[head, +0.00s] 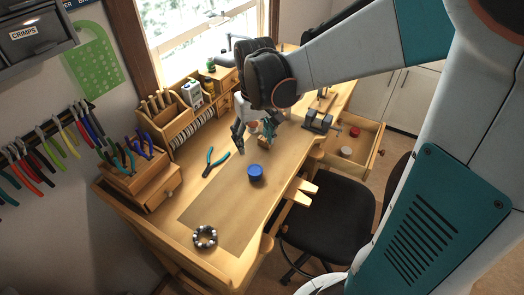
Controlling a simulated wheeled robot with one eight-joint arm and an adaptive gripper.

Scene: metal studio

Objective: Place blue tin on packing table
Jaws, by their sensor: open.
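The blue tin (256,173) stands upright on the wooden workbench (213,205), near the middle of its top. It is a short round tin. My gripper (254,137) is open above the bench, just behind the tin and apart from it. Its fingers point down toward the bench top, and nothing shows held between them. I cannot tell whether this bench is the packing table; no other table is clearly in view.
Teal-handled pliers (216,162) lie left of the tin. A ring-shaped object (205,237) lies near the front. A small vise (318,121) stands at the right edge, above an open drawer (352,150). A black chair (325,215) stands beside the bench.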

